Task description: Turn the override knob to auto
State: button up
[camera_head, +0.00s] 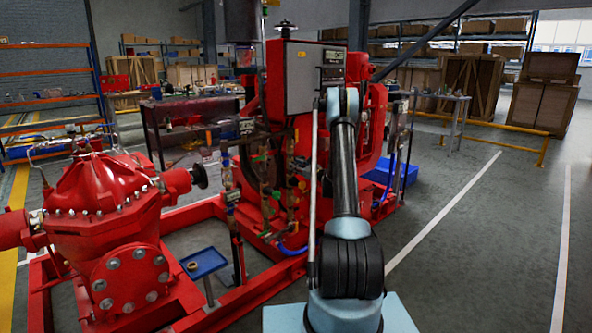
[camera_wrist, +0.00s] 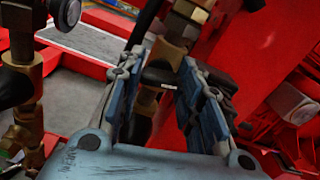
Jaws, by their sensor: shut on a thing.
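In the wrist view, my gripper (camera_wrist: 163,92) has its two blue-grey fingers on either side of a dark knob (camera_wrist: 158,77) with a small white mark. The gripper is shut on this knob, which sits among brass fittings (camera_wrist: 172,52). The fingers and palm hide part of it. I take it to be the override knob, but no label is legible. In the head view, my arm reaches forward toward the red pumpset (camera_head: 275,115); the gripper and the knob cannot be made out there.
Brass pipework (camera_wrist: 22,85) stands close on the left in the wrist view. A grey control box (camera_head: 303,75) sits high on the pumpset. A large red pump (camera_head: 100,205) stands at left. The floor on the right (camera_head: 480,240) is clear.

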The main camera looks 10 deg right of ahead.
jog(key=n, duration=0.7)
jog(key=shift+s+a+f, duration=0.1)
jog(key=shift+a, duration=0.05)
jog(key=n, duration=0.4)
jog(key=shift+n, duration=0.4)
jog(key=shift+s+a+f+n, duration=0.1)
jog(key=shift+f+n, duration=0.05)
jog(key=shift+n, duration=1.55)
jog(key=o, duration=1.1)
jog(key=shift+c, duration=0.2)
